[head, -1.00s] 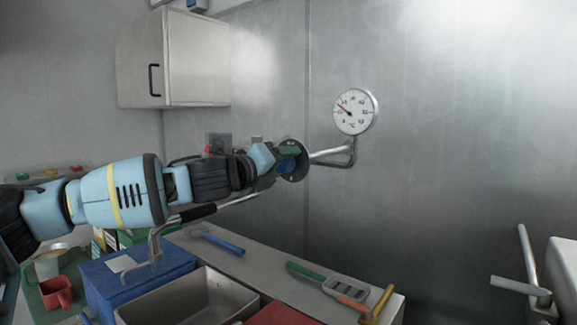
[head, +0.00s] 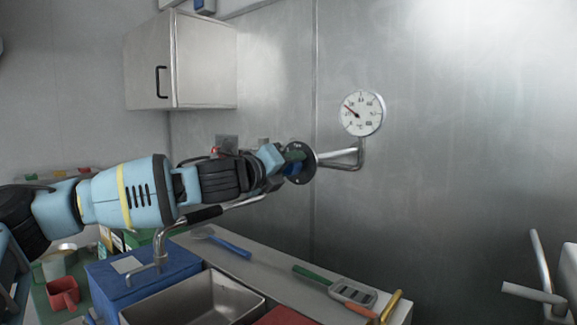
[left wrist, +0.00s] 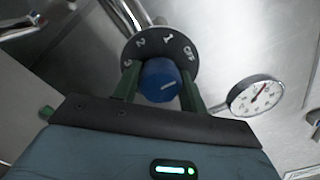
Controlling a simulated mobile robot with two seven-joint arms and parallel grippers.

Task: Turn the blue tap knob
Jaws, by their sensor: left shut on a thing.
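The blue tap knob (left wrist: 161,82) sits in front of a dark round dial plate (left wrist: 160,47) marked OFF, 1, 2 and 3. My left gripper (left wrist: 160,88) has its two green fingers on either side of the knob and is shut on it. My right gripper is not in view.
A round gauge (head: 362,113) is on the metal wall right of the dial. Below are a counter (head: 270,270), a steel basin (head: 195,303), a blue box (head: 140,272), a red cup (head: 63,293) and several utensils. A wall cabinet (head: 180,60) hangs upper left.

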